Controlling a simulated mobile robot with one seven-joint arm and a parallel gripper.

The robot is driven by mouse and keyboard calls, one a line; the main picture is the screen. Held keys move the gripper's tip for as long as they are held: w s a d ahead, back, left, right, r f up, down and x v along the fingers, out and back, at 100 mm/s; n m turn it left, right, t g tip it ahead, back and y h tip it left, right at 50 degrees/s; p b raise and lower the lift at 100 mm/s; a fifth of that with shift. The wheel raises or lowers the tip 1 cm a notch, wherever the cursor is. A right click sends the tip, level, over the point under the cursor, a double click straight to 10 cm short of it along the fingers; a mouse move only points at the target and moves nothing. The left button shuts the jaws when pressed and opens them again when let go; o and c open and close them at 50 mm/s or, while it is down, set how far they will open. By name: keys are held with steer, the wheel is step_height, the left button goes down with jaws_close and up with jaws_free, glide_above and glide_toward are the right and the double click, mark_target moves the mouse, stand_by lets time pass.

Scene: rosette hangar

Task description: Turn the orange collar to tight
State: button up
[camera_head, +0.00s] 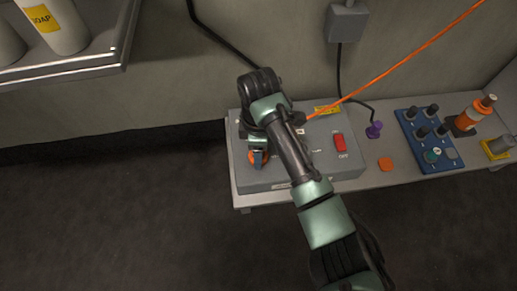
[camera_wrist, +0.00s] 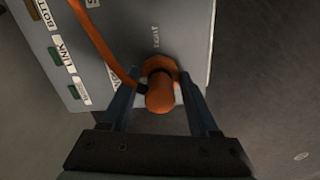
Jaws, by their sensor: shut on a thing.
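The orange collar (camera_wrist: 160,63) sits on the face of a grey box, with an orange plug end (camera_wrist: 160,97) standing out of it toward the wrist camera. The word TIGHT is printed on the box just above the collar. My gripper (camera_wrist: 160,76) has one dark blue finger on each side of the collar and is shut on it. In the head view my gripper (camera_head: 258,158) is at the left part of the box, with a bit of orange showing around it. My arm hides much of the box there. Any mark on the collar cannot be made out.
The grey box (camera_head: 330,180) stands on a bench and carries a red switch (camera_head: 339,142). An orange cable (camera_head: 400,68) runs from the box to the upper right. A blue panel with knobs (camera_head: 418,160), a purple knob (camera_head: 374,130) and an orange disc (camera_head: 385,164) are to the right.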

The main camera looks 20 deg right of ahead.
steer(key=c, duration=0.4)
steer(key=shift+c, duration=0.2)
